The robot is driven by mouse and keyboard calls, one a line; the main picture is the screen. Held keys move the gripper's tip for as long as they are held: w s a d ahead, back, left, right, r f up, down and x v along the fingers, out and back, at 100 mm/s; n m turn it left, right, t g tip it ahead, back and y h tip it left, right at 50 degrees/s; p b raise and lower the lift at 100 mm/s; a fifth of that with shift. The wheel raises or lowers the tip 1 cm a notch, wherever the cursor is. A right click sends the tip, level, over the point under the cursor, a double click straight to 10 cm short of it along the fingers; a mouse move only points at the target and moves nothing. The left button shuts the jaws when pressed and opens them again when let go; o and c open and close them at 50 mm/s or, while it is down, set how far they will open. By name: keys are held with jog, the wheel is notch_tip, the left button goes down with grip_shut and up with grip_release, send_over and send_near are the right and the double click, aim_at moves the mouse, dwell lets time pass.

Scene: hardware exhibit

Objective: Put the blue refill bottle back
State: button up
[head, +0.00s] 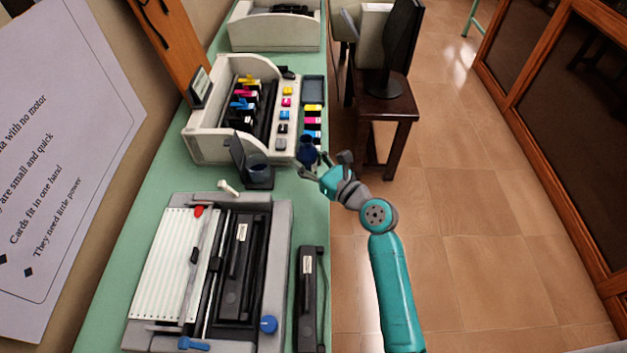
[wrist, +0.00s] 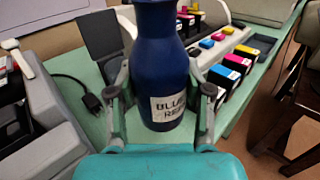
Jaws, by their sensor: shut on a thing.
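The blue refill bottle (head: 307,151) is dark blue with a white label. It also shows upright in the wrist view (wrist: 160,60), where its top is cut off. My gripper (head: 322,166) is shut on the bottle, with one finger on each side of it in the wrist view (wrist: 163,108). The bottle is at the right edge of the green counter. I cannot tell whether its base touches the counter. A dark stand (head: 258,178) with an upright back plate and a round bluish-grey part is to the left of the bottle.
The open printer (head: 205,145) with colored cartridges is behind the stand. A tray of cartridges (head: 313,90) lies just behind the bottle. A flatbed machine (head: 279,240) and a black device (head: 309,300) are in front on the green counter (head: 170,180). A brown table (head: 390,105) stands to the right.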

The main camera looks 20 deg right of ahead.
jog(key=shift+f, duration=3.6)
jog(key=o, duration=1.2)
jog(key=shift+f, duration=0.1)
jog(key=shift+s, duration=0.1)
jog(key=v, duration=1.1)
jog(key=shift+s+d, duration=0.15)
jog(key=shift+s, duration=0.25)
